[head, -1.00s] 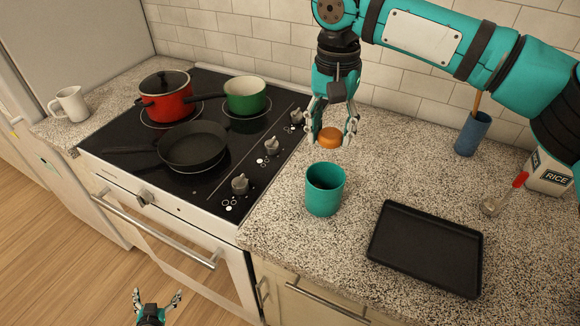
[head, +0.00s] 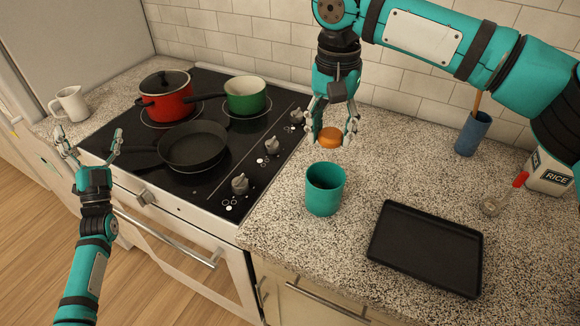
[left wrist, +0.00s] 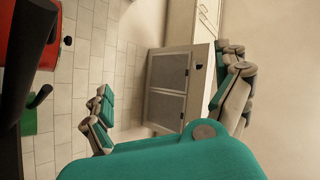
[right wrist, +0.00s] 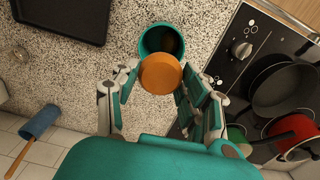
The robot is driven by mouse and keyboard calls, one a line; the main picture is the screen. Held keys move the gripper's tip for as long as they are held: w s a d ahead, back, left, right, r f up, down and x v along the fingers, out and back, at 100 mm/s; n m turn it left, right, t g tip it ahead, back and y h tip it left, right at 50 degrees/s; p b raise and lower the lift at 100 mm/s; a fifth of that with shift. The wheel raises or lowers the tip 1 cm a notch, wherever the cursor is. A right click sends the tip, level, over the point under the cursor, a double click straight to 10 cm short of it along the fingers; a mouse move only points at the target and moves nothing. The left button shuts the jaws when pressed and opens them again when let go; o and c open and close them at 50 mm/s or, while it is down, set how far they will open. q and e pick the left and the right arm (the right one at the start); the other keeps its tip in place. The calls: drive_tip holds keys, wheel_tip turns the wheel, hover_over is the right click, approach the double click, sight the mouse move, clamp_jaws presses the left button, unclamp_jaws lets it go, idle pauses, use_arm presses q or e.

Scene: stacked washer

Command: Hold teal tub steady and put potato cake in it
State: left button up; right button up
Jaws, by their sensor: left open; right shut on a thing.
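The teal tub (head: 325,190) stands upright on the granite counter, just right of the stove. My right gripper (head: 331,136) is shut on the orange-brown potato cake (head: 329,138) and holds it in the air above the counter, behind the tub in the head view. In the right wrist view the potato cake (right wrist: 160,73) sits between the fingers and overlaps the near rim of the tub (right wrist: 155,33), whose dark inside shows. My left gripper (head: 92,143) is open and empty, raised in front of the stove's left side, well away from the tub. The left wrist view (left wrist: 165,105) shows its spread fingers with nothing between them.
A black tray (head: 427,247) lies right of the tub. The stove holds a black pan (head: 194,147), a red pot (head: 165,101) and a green pot (head: 245,99). A blue utensil holder (head: 472,135) and a rice container (head: 548,175) stand at the right.

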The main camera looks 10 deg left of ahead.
use_arm(q)
drive_tip(key=w+d+r+m+h, duration=0.3)
drive_tip(key=d+r+m+h, duration=0.1)
drive_tip(key=d+m+h, duration=0.5)
drive_tip(key=w+d+r+m+h, duration=0.4)
drive_tip(key=d+m+h, duration=0.4)
drive_tip(key=d, duration=0.1)
drive_tip(key=m+g+h, duration=1.1)
drive_tip(key=m+g, duration=0.2)
drive_tip(key=m, duration=0.8)
hover_over(318, 190)
drive_tip(key=w+a, duration=0.7)
drive_tip(key=a, duration=0.4)
wheel_tip(318, 190, down, 2)
drive_tip(key=s+d+f+m+g+y, duration=0.2)
drive_tip(key=s+d+f+m+g, duration=0.2)
drive_tip(key=s+d+f+m, duration=0.25)
drive_tip(key=shift+m, duration=0.75)
drive_tip(key=f, duration=0.6)
drive_tip(key=a+f, duration=0.1)
drive_tip(key=f, duration=0.1)
drive_tip(key=shift+w+a+f, duration=0.1)
drive_tip(key=shift+w+f, duration=0.15)
drive_tip(key=shift+f, duration=0.15)
drive_tip(key=x, duration=0.6)
drive_tip(key=shift+r, duration=0.2)
drive_tip(key=shift+w+d, duration=0.2)
drive_tip(key=shift+d, duration=0.5)
